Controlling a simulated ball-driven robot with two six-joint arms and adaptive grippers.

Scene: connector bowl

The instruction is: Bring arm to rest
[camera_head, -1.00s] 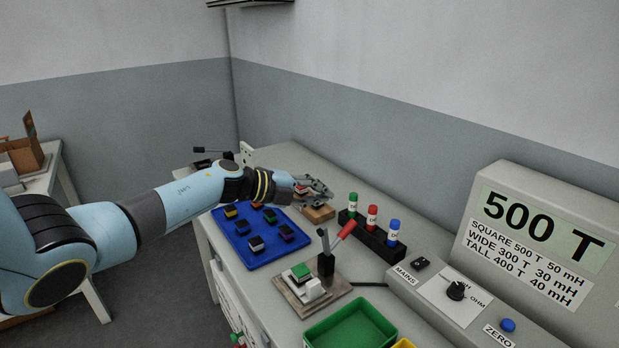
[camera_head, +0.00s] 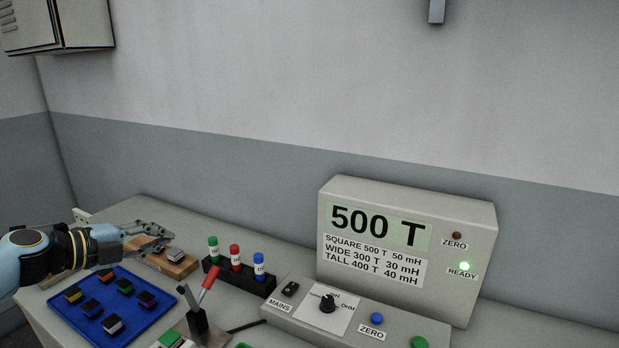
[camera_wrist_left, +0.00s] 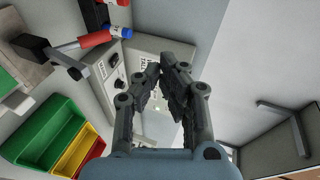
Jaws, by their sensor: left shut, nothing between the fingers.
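My left gripper (camera_head: 160,233) reaches in from the left in the head view, over the bench at the back left. It is shut and empty. My right gripper is not in either view.
A blue tray (camera_head: 140,329) with several small coloured parts lies below the left forearm. A black rack (camera_head: 240,278) holds green, red and blue bottles. A red-handled lever (camera_head: 208,285) stands in front. The meter (camera_head: 470,215) reads 500 T. The wrist view shows a green bin (camera_wrist_left: 45,137).

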